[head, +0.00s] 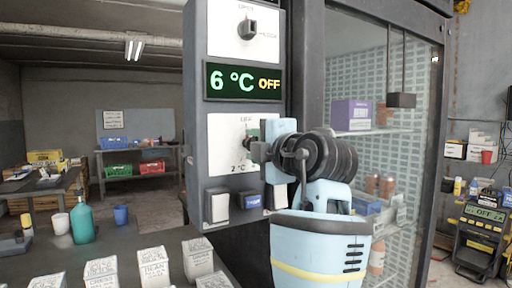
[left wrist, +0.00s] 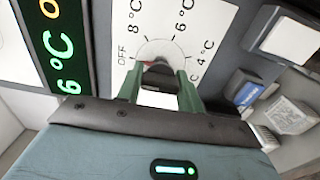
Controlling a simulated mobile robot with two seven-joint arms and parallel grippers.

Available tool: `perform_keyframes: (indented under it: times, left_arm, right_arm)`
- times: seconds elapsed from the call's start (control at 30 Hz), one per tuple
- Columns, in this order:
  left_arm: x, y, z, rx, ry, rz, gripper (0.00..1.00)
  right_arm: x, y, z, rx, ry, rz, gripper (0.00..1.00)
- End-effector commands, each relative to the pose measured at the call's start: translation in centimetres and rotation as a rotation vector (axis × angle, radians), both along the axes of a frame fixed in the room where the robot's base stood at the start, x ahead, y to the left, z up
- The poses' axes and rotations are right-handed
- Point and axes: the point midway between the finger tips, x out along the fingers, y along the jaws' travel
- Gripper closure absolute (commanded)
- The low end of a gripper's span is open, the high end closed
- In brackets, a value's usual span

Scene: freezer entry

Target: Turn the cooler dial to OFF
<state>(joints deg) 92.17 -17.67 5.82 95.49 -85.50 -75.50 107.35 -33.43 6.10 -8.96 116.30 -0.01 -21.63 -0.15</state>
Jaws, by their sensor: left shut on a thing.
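The cooler dial (left wrist: 156,67) sits on a white plate (left wrist: 100,18) marked OFF, 8 °C, 6 °C and 4 °C in the left wrist view. My left gripper (left wrist: 157,88) has its green fingers on either side of the dial and is shut on it. The display (head: 243,82) above reads 6 °C in green and OFF in amber. My right gripper is not in view.
Another dial (head: 248,29) is above the display. Several switches (head: 218,207) line the panel's lower edge. A glass-fronted cooler (head: 350,75) stands to the right. A counter with white boxes (head: 154,266) and a teal bottle (head: 82,225) is at the lower left.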

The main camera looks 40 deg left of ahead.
Motion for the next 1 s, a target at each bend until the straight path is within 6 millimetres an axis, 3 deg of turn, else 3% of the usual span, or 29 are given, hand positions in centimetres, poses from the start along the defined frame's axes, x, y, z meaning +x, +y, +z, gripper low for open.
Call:
perform_keyframes:
  times: [0.23, 0.27, 0.4, 1.0]
  left_arm:
    - [-0.03, -0.01, -0.04, -0.003, -0.002, 0.0, 0.86]
    - [-0.03, -0.01, -0.04, -0.003, -0.002, 0.0, 0.61]
    - [-0.02, 0.0, -0.04, -0.003, -0.001, 0.0, 0.43]
    - [-0.07, 0.32, -0.02, -0.001, -0.001, 0.0, 0.42]
  right_arm:
    - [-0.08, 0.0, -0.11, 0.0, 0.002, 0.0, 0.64]
    - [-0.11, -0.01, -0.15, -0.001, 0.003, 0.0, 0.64]
    - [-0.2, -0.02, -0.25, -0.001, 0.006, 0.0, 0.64]
    - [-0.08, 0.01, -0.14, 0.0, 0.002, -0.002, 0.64]
